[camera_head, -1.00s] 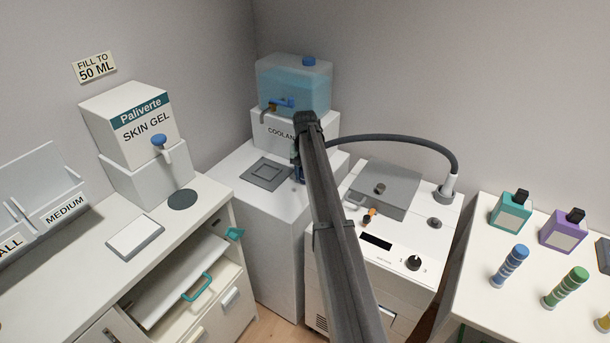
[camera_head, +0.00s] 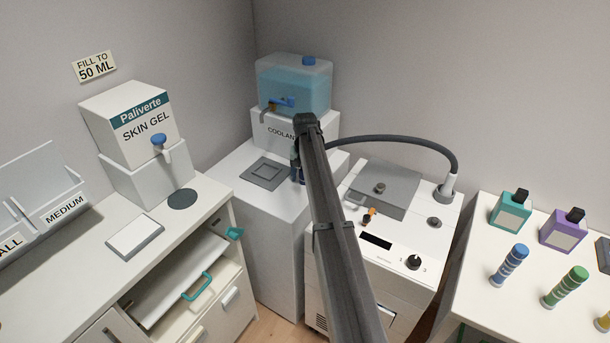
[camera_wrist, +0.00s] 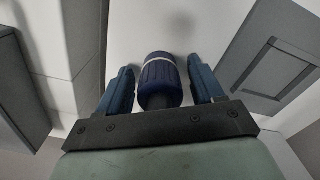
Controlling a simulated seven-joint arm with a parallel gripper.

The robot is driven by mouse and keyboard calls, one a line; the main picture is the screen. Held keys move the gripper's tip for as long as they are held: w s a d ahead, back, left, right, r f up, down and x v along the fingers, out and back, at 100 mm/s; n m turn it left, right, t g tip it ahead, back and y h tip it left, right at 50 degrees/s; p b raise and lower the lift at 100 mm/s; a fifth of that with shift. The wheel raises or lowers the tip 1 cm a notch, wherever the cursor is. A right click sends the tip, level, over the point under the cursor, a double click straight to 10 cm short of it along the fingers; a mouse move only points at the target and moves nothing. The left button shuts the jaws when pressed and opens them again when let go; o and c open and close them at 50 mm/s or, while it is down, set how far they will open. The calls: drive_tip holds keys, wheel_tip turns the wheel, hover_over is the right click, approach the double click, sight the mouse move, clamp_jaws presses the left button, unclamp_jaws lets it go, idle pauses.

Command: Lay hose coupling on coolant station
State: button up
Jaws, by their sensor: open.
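The hose coupling (camera_wrist: 160,82) is a dark blue ribbed cylinder with a pale ring, seen in the wrist view against a white surface. My gripper (camera_wrist: 162,90) is open around it, one dark blue finger on each side with a visible gap to each. In the head view, my gripper (camera_head: 298,168) is over the right part of the coolant station's white top (camera_head: 233,172), mostly hidden behind my arm. A clear tank of blue liquid (camera_head: 292,86) sits on a white block labelled "COOLAN" at the back. I cannot tell whether the coupling touches the top.
A grey square plate (camera_head: 267,173) lies on the white top left of my gripper. A dark hose (camera_head: 400,139) arches from behind my arm to a holder on the white machine (camera_head: 400,230) at right. A gel dispenser (camera_head: 130,125) stands at left; bottles stand far right.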

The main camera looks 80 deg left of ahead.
wheel_tip(320, 180, up, 12)
drive_tip(key=shift+r, duration=0.15)
idle(0.4)
idle(0.4)
